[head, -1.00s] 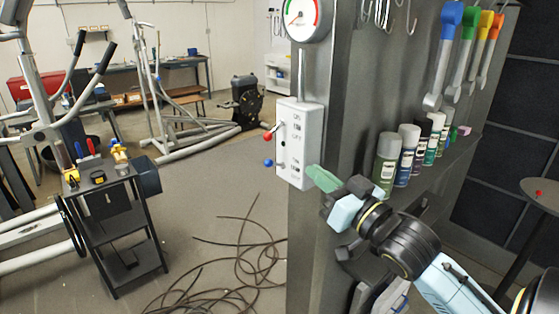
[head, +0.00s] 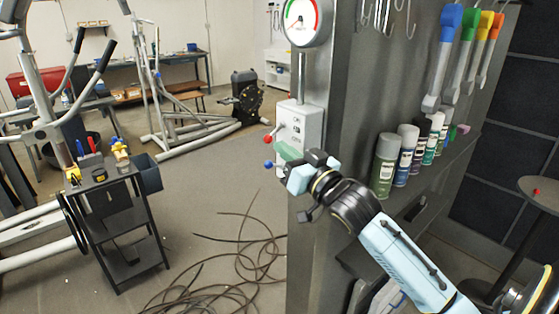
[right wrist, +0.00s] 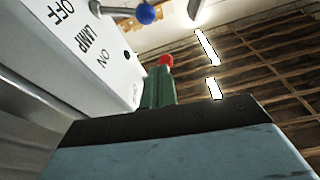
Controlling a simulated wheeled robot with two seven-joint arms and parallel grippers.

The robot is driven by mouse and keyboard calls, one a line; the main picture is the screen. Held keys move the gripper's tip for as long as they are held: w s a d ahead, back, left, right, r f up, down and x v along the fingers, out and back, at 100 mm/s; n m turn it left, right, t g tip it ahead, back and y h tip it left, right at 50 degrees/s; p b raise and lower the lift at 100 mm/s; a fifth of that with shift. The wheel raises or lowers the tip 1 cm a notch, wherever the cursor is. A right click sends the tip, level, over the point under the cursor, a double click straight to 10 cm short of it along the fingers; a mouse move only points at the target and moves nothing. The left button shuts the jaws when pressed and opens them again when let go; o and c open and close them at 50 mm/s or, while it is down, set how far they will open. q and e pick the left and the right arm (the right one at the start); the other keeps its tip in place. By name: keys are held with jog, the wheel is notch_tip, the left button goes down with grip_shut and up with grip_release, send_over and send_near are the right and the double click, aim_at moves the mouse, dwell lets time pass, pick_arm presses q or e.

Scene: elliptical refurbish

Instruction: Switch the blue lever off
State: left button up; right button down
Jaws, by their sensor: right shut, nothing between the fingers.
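The white switch box (head: 299,125) is on the edge of the grey metal panel, below a round gauge. A lever with a red ball (head: 267,139) sticks out above the lever with the blue ball (head: 268,165). My right gripper (head: 288,152), with green fingers, is shut and empty at the box's lower part, hiding some of it. In the right wrist view, the blue ball (right wrist: 145,13) and its rod show at the top, apart from the green fingers (right wrist: 158,90). The box face (right wrist: 85,45) reads OFF, LAMP and ON. My left gripper is out of view.
Several spray cans (head: 385,165) stand on the panel's shelf to the right, below hanging coloured wrenches (head: 441,60). A black tool cart (head: 115,220) stands at the left. Cables (head: 240,245) lie on the floor. The space left of the box is free.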

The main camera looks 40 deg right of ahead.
aim_at(275, 166)
jog(key=shift+w+a+f, duration=0.1)
jog(key=shift+w+f, duration=0.15)
jog(key=shift+f, duration=0.35)
jog(key=shift+w+a+f, duration=0.1)
jog(key=shift+w+f, duration=0.1)
jog(key=shift+f, duration=0.45)
jog(key=shift+w+a+f, duration=0.1)
jog(key=shift+w+f, duration=0.15)
jog(key=shift+f, duration=0.35)
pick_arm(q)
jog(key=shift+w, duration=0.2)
pick_arm(e)
jog(key=shift+a, duration=0.15)
